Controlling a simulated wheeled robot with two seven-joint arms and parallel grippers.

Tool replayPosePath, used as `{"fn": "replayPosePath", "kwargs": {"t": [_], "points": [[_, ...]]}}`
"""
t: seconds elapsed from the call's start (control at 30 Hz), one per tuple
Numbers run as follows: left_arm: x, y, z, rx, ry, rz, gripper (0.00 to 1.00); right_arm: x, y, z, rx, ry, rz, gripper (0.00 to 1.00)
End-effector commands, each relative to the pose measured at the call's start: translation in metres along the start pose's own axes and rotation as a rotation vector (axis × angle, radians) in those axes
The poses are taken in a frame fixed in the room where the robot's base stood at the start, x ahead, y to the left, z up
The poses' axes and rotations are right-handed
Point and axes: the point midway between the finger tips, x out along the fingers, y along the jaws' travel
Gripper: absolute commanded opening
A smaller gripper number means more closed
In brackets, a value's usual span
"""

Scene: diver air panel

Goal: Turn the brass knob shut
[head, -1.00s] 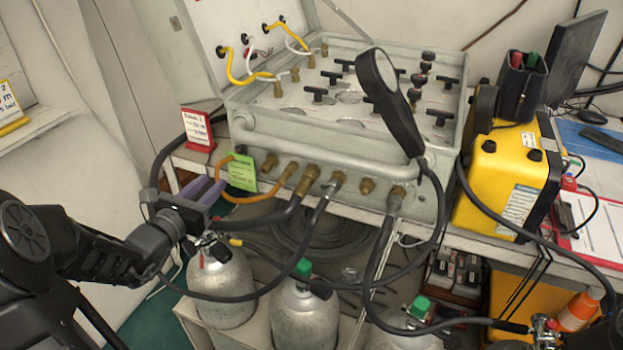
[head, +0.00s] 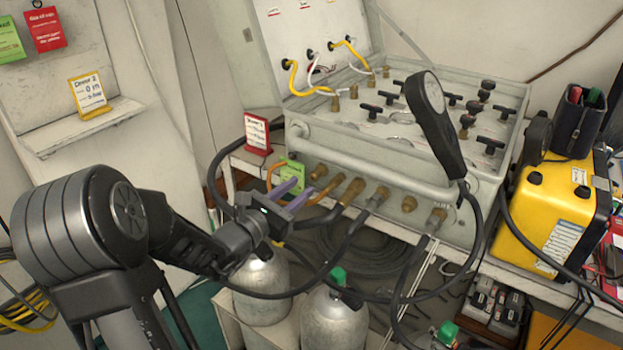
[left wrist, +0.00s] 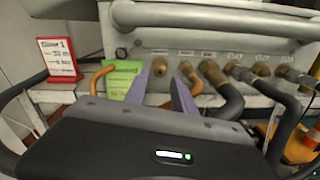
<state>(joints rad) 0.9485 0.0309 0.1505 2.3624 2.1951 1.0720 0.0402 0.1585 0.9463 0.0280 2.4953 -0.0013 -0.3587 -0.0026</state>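The brass knob (head: 320,171) is the leftmost fitting on the front face of the grey air panel (head: 470,205). In the left wrist view the knob (left wrist: 160,67) appears between the tips of the two purple fingers. My left gripper (head: 304,186) is open, its fingers apart and pointing at the panel front. In the head view its tips are just short of the knob, to its lower left. I cannot tell whether either finger touches it. My right gripper is not in view.
Right of the knob are several brass fittings, one with an orange hose (left wrist: 198,84). Gas cylinders (head: 262,290) stand below. A yellow case (head: 550,215) is at right.

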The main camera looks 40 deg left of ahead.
Motion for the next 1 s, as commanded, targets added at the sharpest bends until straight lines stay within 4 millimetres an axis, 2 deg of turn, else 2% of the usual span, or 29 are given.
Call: {"fn": "replayPosePath", "kwargs": {"t": [0.2, 0.33, 0.7, 1.0], "points": [[0.035, -0.001, 0.000, -0.002, -0.001, -0.003, 0.31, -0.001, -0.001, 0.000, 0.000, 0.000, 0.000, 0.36], [0.050, 0.000, 0.000, 0.000, -0.001, -0.001, 0.31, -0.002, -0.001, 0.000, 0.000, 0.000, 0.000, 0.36], [0.056, -0.001, 0.000, 0.000, 0.000, -0.001, 0.31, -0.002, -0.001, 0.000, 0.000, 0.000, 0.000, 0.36], [0.056, -0.001, 0.000, 0.000, 0.000, -0.001, 0.06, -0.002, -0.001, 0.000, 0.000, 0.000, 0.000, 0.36]]}}
